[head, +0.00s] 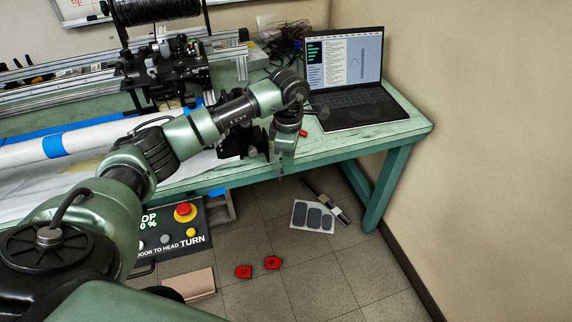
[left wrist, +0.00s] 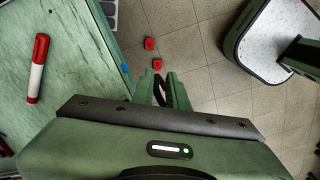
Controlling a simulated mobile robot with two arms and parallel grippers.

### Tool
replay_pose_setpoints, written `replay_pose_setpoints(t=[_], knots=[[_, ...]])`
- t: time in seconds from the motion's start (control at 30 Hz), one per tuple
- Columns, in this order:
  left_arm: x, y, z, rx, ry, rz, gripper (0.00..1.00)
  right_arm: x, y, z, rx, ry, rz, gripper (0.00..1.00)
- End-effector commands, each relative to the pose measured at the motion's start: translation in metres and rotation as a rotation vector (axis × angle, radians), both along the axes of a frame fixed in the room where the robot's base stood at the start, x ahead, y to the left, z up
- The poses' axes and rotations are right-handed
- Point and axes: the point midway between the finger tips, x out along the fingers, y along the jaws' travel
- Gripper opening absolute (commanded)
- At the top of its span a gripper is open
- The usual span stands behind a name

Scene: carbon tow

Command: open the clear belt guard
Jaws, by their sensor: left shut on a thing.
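My left gripper (head: 282,172) hangs just in front of the green table's front edge, below the laptop. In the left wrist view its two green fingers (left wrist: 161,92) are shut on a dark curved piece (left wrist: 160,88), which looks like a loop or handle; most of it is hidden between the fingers. I cannot make out a clear belt guard panel in either view, so I cannot tell whether this piece belongs to it. My right gripper is not in view.
The green table (head: 411,125) carries a laptop (head: 345,75), a black spool machine (head: 165,68) and a white roll (head: 85,140). A red-and-white marker (left wrist: 37,68) lies on it. Red pieces (head: 272,262) and a sheet with dark pads (head: 313,216) lie on the floor.

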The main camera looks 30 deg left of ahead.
Motion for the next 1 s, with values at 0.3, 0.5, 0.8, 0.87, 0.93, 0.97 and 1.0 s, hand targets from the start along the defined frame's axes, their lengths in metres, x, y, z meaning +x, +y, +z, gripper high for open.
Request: replay_pose_setpoints(t=[0.3, 0.5, 0.8, 0.87, 0.93, 0.97, 1.0], knots=[[0.0057, 0.0056, 0.0055, 0.008, -0.012, 0.039, 0.0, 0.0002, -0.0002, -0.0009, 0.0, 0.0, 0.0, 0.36], [0.0055, 0.0061, 0.0057, 0.009, -0.011, 0.039, 0.0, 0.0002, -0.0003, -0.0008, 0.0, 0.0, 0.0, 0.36], [0.0041, 0.0042, 0.0036, 0.007, -0.006, 0.036, 0.29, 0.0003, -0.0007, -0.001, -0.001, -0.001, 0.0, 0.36], [0.0038, 0.0037, 0.0029, 0.007, -0.005, 0.035, 0.29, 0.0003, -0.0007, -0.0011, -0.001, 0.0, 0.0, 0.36], [0.0034, 0.0033, 0.0023, 0.006, -0.003, 0.035, 0.29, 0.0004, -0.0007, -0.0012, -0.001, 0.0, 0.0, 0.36], [0.0033, 0.003, 0.0021, 0.006, -0.003, 0.034, 0.29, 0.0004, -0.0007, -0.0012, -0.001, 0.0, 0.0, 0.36], [0.0031, 0.0028, 0.0018, 0.006, -0.002, 0.034, 0.29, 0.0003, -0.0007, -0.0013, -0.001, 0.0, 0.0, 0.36]])
